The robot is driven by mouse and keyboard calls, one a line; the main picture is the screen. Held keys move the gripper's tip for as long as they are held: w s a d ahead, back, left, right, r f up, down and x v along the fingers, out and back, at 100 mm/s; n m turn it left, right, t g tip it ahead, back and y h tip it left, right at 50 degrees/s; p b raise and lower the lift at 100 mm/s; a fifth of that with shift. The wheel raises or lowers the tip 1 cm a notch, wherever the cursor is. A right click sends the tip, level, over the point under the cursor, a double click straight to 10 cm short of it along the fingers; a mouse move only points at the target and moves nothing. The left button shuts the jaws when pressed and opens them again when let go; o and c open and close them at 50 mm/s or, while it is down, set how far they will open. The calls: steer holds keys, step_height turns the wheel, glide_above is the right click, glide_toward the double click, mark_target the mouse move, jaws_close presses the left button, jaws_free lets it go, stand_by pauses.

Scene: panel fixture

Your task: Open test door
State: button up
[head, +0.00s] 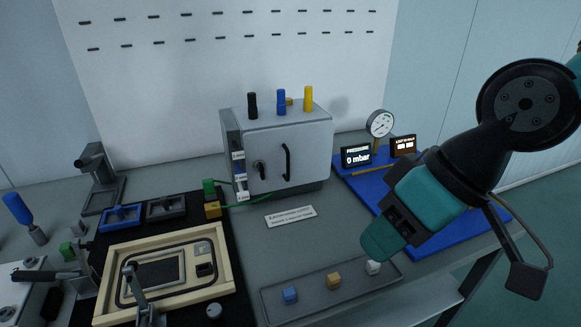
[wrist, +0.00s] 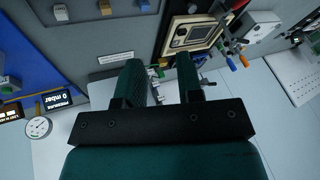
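The test chamber (head: 310,138) is a light grey box at the back of the bench. Its front door (head: 272,180) looks shut, with a dark vertical bar handle (head: 287,162) and a small dark knob (head: 259,169) left of it. My gripper (head: 385,240) is in front and to the right of the chamber, clear of the handle, above the bench. In the wrist view my gripper (wrist: 160,78) shows two green fingers spread apart, with nothing held between them. The chamber is largely hidden behind the fingers and palm in that view.
A framed panel (head: 106,292) lies front left. A tray (head: 310,306) with several small cubes is at the front. A pressure display (head: 356,156) and gauge (head: 380,124) stand right of the chamber on a blue mat (head: 365,186). A label plate (head: 291,216) lies before the chamber.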

steer(key=w+a+f+t+y+b, duration=0.25)
steer(key=w+f+t+b, duration=0.2)
steer(key=w, duration=0.35)
steer(key=w+a+f+t+y+b, duration=0.1)
steer(key=w+a+f+t+b, duration=0.3)
steer(key=w, duration=0.4)
steer(key=m+t+b, duration=0.2)
steer(key=t+b, duration=0.3)
steer(key=b, duration=0.1)
glide_toward(288, 177)
step_height(288, 177, up, 2)
steer(key=s, duration=0.2)
steer(key=shift+t+h, duration=0.25)
steer(key=shift+t, duration=0.3)
steer(key=p+x, duration=0.1)
steer(key=x, duration=0.3)
steer(key=p+x, duration=0.1)
steer(key=x, duration=0.3)
steer(key=p+x, duration=0.1)
steer(key=x, duration=0.3)
steer(key=shift+w+d+r+p, duration=0.2)
steer(key=shift+r+p, duration=0.1)
steer(key=shift+c, duration=0.3)
jaws_close()
